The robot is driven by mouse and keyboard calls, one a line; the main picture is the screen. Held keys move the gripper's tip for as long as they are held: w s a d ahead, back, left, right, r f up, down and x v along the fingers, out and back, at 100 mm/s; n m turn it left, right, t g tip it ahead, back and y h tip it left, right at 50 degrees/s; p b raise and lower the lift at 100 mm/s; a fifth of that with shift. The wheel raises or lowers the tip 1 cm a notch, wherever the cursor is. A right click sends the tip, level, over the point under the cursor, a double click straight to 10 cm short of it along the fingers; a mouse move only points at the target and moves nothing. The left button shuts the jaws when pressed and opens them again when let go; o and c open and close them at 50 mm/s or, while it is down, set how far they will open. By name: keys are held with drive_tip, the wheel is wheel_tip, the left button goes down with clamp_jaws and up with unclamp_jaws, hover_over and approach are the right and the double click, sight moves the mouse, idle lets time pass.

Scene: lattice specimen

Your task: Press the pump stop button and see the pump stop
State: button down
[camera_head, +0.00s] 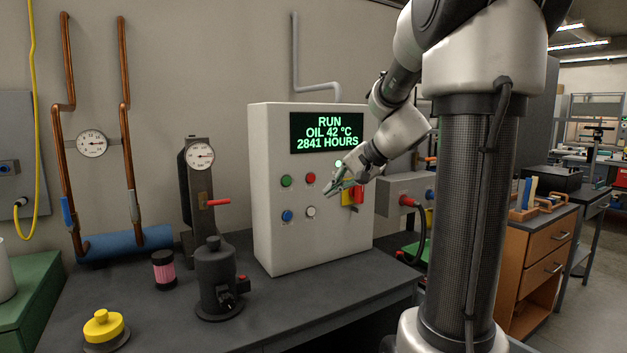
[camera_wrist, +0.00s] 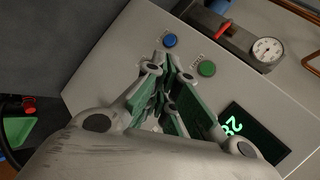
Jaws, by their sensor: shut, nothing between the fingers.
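The pump control box (camera_head: 275,240) is a white cabinet on the dark bench. Its green display (camera_head: 326,132) reads RUN, OIL 42 °C, 2841 HOURS. Below the display are a green button (camera_head: 286,181), a red button (camera_head: 310,178), a blue button (camera_head: 287,215) and a white button (camera_head: 311,212). My gripper (camera_head: 328,192) is shut and empty, in front of the panel just right of the red button. In the wrist view my gripper (camera_wrist: 161,65) points at the panel, with the blue button (camera_wrist: 169,40) and green button (camera_wrist: 207,68) beyond it. The red button is hidden there.
A yellow and red switch (camera_head: 353,195) sits on the box's right part, behind my gripper. A black pump-like canister (camera_head: 215,280), a pink-labelled jar (camera_head: 164,270) and a yellow-topped knob (camera_head: 103,327) stand on the bench. A gauge stand (camera_head: 197,180) is left of the box.

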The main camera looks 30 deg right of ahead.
sight(311, 178)
drive_tip(key=w, duration=0.8)
drive_tip(key=shift+w+a, duration=0.2)
drive_tip(key=shift+w, duration=0.2)
idle(1.2)
drive_tip(key=shift+w, duration=0.4)
drive_tip(key=shift+w, duration=0.35)
idle(0.5)
drive_tip(key=shift+s, duration=0.75)
